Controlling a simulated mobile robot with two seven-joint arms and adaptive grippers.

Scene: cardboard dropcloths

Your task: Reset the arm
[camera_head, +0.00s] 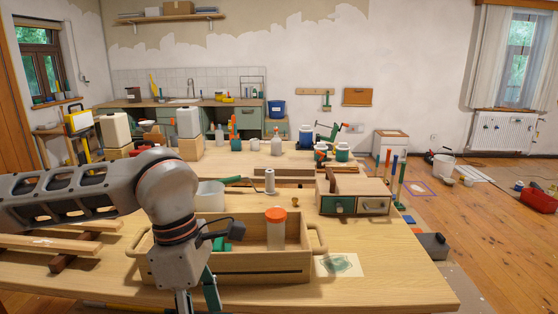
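My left arm (70,195) comes in from the left, bends at a large grey joint, and then points down in front of the wooden tray (290,262). My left gripper (197,298) is at the bottom edge of the view, at the front left of the tray. Its fingertips run low or out of the frame, so I cannot tell whether it is open or shut. The arm hides the tray's left part. My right arm and gripper are not in view.
A clear jar with an orange lid (276,229) stands in the tray. Behind are a white spool (269,181) and a small drawer box (353,195). A green-printed card (340,264) lies right of the tray. The table's right front (400,285) is clear.

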